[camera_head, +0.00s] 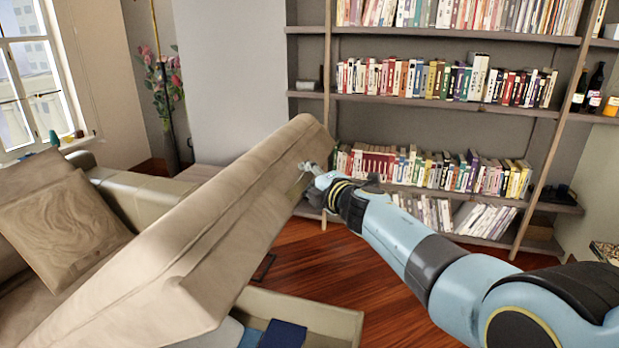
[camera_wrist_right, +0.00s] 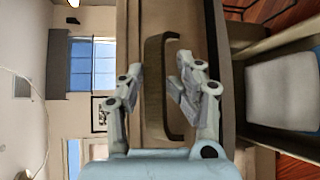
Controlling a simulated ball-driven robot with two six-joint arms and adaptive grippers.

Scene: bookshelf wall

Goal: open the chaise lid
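The chaise lid (camera_head: 215,235) is a long beige padded slab. It is raised and steeply tilted in the head view, above the chaise's open storage box (camera_head: 335,322). My right gripper (camera_head: 308,178) is at the lid's far edge. In the right wrist view the brown lid handle (camera_wrist_right: 154,95) lies between the spread fingers of my right gripper (camera_wrist_right: 158,85). The fingers look apart, with gaps beside the handle; contact is not clear. The box also shows in the wrist view, with a pale item (camera_wrist_right: 282,92) inside. My left gripper is not in view.
Blue folded items (camera_head: 283,335) lie in the box. A sofa with a beige cushion (camera_head: 62,230) is at left. A bookshelf (camera_head: 440,101) full of books stands behind my right arm. Bare wooden floor (camera_head: 345,275) lies between the chaise and the shelf.

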